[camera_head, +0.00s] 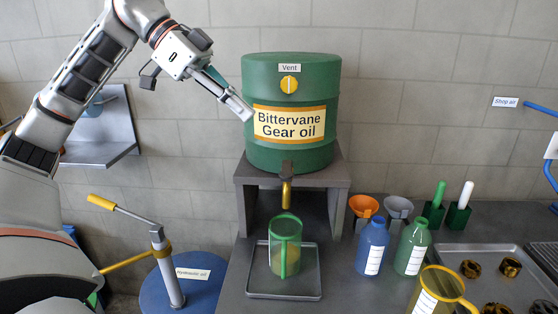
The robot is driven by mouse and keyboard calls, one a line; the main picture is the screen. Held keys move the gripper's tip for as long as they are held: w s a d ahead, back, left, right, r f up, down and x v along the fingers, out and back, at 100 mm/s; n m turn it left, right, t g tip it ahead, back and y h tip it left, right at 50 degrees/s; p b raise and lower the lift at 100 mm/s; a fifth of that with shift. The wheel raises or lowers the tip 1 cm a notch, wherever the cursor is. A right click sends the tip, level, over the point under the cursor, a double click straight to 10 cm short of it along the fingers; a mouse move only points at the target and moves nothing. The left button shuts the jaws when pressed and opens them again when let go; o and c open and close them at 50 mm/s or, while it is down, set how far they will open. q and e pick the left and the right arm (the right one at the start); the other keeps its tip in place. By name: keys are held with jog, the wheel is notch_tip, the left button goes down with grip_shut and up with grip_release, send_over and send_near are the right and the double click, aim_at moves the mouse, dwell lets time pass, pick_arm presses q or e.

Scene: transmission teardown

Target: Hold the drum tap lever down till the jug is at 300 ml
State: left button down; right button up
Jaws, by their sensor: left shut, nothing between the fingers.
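The green drum (290,145) labelled "Bittervane Gear oil" stands on a grey stand (335,178). Its tap (287,190), dark on top with a brass spout, points down at the front. I cannot make out the lever's position. A green see-through jug (285,240) stands upright on a tray below the spout. It looks yellowish inside, but I cannot read its level or see a clear stream. My left gripper (246,114) is shut and empty, its tips by the left edge of the drum's label, above and left of the tap. My right gripper is not in view.
The tray (265,289) lies on the bench. A yellow vent knob (289,85) is on the drum. Blue (371,250) and green (411,248) bottles, funnels and a yellow jug (438,293) stand at right. A blue hydraulic oil drum (205,290) with a pump is at left.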

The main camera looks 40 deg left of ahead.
pick_arm(q)
send_over(292, 174)
jog(key=s+a, duration=0.2)
jog(key=a, duration=0.1)
notch_tip(292, 174, down, 7)
jog(key=shift+w+d+f+b, duration=0.2)
jog(key=shift+f+b, duration=0.1)
jog(key=shift+f, duration=0.35)
jog(key=shift+w+d+f+b, duration=0.15)
jog(key=shift+f+b, duration=0.1)
jog(key=shift+f, duration=0.35)
jog(key=shift+s+f, duration=0.15)
jog(key=shift+f, duration=0.65)
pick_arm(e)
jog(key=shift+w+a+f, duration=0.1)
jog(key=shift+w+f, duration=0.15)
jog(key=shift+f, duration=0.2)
